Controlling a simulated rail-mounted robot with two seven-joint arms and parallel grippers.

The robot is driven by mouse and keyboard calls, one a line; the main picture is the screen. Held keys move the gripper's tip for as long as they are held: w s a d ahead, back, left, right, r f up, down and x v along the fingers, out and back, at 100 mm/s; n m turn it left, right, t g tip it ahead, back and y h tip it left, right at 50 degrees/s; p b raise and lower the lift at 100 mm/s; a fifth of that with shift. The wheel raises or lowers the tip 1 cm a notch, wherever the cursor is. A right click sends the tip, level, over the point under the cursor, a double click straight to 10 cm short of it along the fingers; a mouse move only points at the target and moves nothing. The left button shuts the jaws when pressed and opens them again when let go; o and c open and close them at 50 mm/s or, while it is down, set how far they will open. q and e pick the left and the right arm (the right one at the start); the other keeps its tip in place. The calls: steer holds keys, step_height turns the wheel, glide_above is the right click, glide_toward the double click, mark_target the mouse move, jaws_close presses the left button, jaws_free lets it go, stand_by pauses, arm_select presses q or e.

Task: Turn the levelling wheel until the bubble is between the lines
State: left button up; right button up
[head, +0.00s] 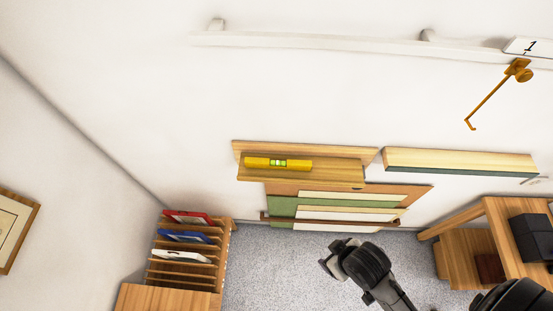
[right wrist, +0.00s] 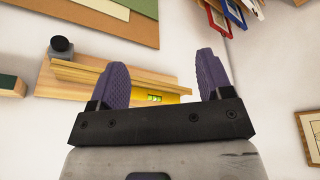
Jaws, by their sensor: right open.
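A yellow spirit level (head: 262,162) lies on a wooden shelf (head: 310,175) on the wall. Its green vial shows in the head view (head: 278,162) and the right wrist view (right wrist: 154,97); the bubble is too small to place between the lines. A dark round wheel (right wrist: 61,45) sits at the shelf's end in the right wrist view; in the head view only a small dark spot (head: 358,187) shows under the shelf's right end. My right gripper (right wrist: 163,75) is open and empty, its purple fingers apart, below the shelf in the head view (head: 326,264). My left gripper is out of view.
Stacked boards (head: 350,200) lean below the shelf. A wooden rack (head: 180,265) with coloured frames stands left, a wooden table (head: 490,220) right. Another ledge (head: 460,160) is at the right. An orange hooked rod (head: 490,95) hangs from the rail (head: 320,42).

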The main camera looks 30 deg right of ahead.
stand_by(0.4)
steer(key=w+d+f+m+t+b, duration=0.1)
steer(key=d+f+m+b, duration=0.3)
steer(key=f+b, duration=0.8)
steer(key=w+d+f+m+t+b, duration=0.15)
steer(key=d+f+b, duration=0.45)
steer(key=f, duration=1)
steer(key=w+d+r+m+t+h+b, duration=0.1)
steer(key=w+d+r+m+t+h, duration=0.3)
steer(key=d+r+t+h, duration=0.5)
steer(key=s+d+p+x, duration=0.1)
steer(key=d+x, duration=0.1)
steer(key=x, duration=1)
steer(key=shift+w+d+m+h, duration=0.2)
steer(key=shift+w+m+h, duration=0.05)
steer(key=shift+m+h, duration=0.2)
